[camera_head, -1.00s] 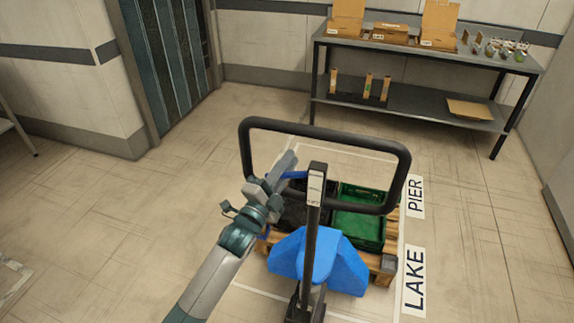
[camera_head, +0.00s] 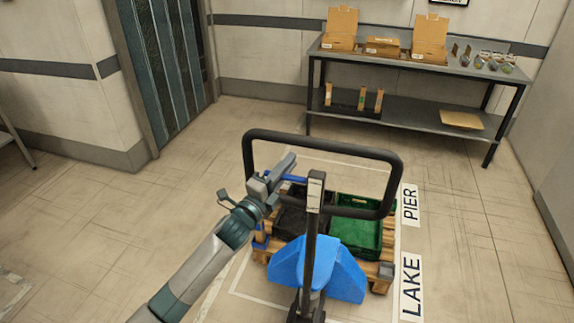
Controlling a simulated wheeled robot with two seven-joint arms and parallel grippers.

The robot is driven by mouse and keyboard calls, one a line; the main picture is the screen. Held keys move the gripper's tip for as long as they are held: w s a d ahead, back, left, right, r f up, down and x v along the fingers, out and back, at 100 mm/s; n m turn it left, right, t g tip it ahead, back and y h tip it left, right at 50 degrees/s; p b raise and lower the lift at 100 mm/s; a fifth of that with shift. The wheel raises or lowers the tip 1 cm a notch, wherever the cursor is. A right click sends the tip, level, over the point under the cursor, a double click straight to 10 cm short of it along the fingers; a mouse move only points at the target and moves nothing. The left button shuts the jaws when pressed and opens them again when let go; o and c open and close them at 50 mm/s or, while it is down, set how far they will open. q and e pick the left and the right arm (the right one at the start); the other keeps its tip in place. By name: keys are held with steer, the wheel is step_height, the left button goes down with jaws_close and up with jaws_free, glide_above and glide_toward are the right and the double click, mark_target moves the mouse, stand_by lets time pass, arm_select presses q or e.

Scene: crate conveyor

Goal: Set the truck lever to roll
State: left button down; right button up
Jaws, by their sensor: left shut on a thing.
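The pallet truck has a black loop handle (camera_head: 322,147) on an upright shaft (camera_head: 312,235), with a blue body (camera_head: 335,272) below. A small blue lever (camera_head: 296,179) sticks out left of the shaft top, inside the loop. My left gripper (camera_head: 283,174) is at the lever, shut on it, its jaws covering the lever's outer part. My right gripper is not in view.
A wooden pallet (camera_head: 379,272) carries a green crate (camera_head: 357,236) and a black crate (camera_head: 290,219), inside a white floor outline with signs PIER (camera_head: 410,204) and LAKE (camera_head: 411,286). A table (camera_head: 410,122) with boxes stands at the back.

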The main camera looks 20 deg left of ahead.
arm_select(q)
steer(key=c, duration=2)
jaws_free()
steer(key=shift+s, duration=0.1)
steer(key=b+v, duration=0.6)
steer(key=v, duration=1.1)
steer(key=shift+s+f, duration=0.1)
